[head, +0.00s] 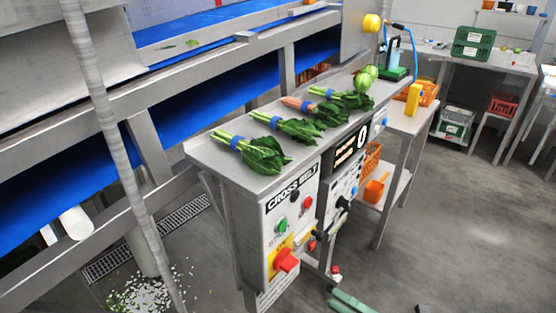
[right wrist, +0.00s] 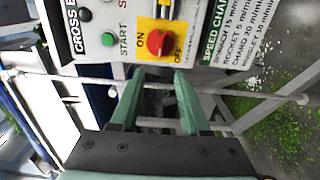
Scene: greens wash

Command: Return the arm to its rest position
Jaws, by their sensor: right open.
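My right gripper (head: 345,300) shows only in part at the bottom edge of the head view. Its green fingers also show in the right wrist view (right wrist: 158,78), apart with nothing between them. They point toward the CROSS BELT control box (head: 292,215), below its red rotary switch (head: 286,260). The switch, on a yellow plate, also shows in the right wrist view (right wrist: 158,43), a little beyond the fingertips and apart from them. I cannot tell its exact setting. My left gripper is not in view.
Several bunches of greens (head: 265,155) lie on the steel ledge (head: 225,150) above the box. A blue conveyor belt (head: 70,180) runs behind. The floor at right (head: 480,230) is clear.

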